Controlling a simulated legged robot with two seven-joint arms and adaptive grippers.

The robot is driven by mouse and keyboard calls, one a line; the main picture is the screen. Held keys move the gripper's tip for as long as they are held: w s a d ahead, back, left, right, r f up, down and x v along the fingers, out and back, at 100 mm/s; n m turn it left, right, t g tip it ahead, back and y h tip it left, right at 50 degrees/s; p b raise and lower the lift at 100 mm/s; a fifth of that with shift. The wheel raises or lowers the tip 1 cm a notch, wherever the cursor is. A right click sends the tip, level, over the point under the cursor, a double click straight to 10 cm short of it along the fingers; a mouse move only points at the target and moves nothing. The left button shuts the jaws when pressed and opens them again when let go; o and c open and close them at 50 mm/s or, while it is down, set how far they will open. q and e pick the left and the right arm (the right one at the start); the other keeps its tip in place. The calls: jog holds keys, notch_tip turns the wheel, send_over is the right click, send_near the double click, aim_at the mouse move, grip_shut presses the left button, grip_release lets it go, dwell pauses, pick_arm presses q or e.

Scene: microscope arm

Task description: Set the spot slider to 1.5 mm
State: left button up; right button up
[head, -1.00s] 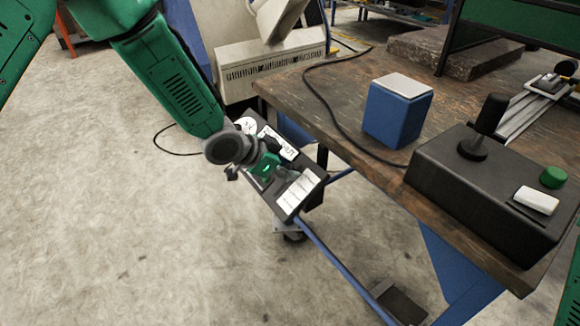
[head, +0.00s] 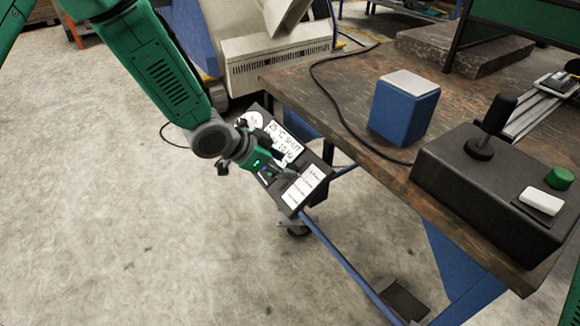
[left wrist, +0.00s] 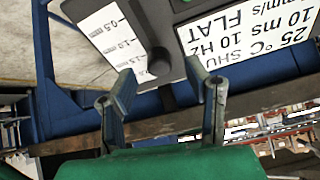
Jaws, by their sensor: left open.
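The dark control panel (head: 318,172) hangs at the table's left end. Its white scale card (left wrist: 105,35) reads 0.5, 1.0 and 1.5 in the left wrist view. A black slider knob (left wrist: 156,58) stands beside the scale, its visible end near the 1.5 label. The slant of the view hides its exact setting. My left gripper (left wrist: 160,72) is open, with the knob's end showing between its two fingertips. I cannot tell whether either finger touches it. In the head view my left gripper (head: 270,165) is over the panel and hides the slider. My right gripper is out of view.
A settings card (head: 285,140) lies on the panel. On the table (head: 345,88) stand a blue box (head: 403,110) and a black joystick console (head: 480,195) with a green button (head: 559,178). A black cable (head: 325,100) crosses the tabletop. Open floor (head: 120,230) lies left.

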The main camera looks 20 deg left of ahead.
pick_arm(q)
jog(key=v, duration=0.8)
jog(key=shift+s+a+r, duration=0.2)
jog(key=s+f+n+g+y+p, duration=0.25)
jog(key=s+f+n, duration=0.25)
jog(key=s+f, duration=0.8)
jog(key=s+a+f+n+g+y, duration=0.1)
jog(key=s+a+f+n+g, duration=0.1)
jog(key=s, duration=0.6)
jog(key=s+a+f+n+g+y+p, duration=0.1)
jog(key=s+a+f+n+y, duration=0.1)
jog(key=s+f, duration=0.3)
jog(key=s+a, duration=0.1)
jog(key=s, duration=0.2)
jog(key=shift+s+g, duration=0.2)
jog(key=shift+g, duration=0.15)
jog(key=shift+w+y, duration=0.15)
jog(key=shift+y, duration=0.1)
dwell(0.9)
